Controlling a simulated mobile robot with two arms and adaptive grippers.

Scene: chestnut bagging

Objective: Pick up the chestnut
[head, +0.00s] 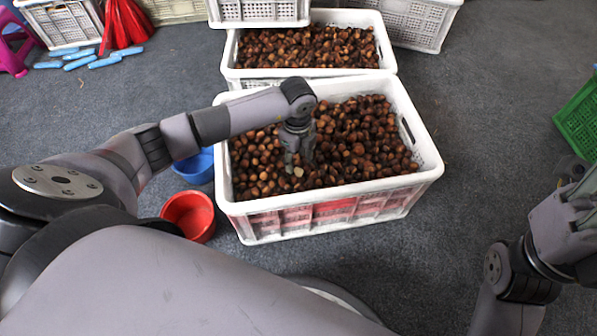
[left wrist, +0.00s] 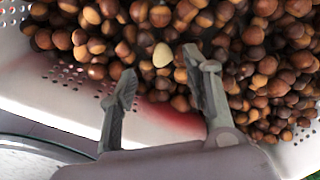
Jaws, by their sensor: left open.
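Many brown chestnuts (head: 362,136) fill the near white crate (head: 432,172). The chestnuts also show across the top of the left wrist view (left wrist: 266,62). A pale, cream-coloured chestnut (left wrist: 162,55) lies among them, just beyond my left fingertips. It also shows in the head view (head: 298,171) beside the gripper's tips. My left gripper (head: 297,158) points down into the near crate. In the left wrist view its two fingers (left wrist: 160,72) are apart with nothing held between them. My right gripper (head: 578,205) is at the right edge, over the floor, partly cut off; its opening is unclear.
A second white crate (head: 232,64) of chestnuts stands behind the near one. A blue bowl (head: 196,167) and a red bowl (head: 190,213) sit left of the near crate. A green crate (head: 580,118) is at the right. Grey floor (head: 490,110) between is clear.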

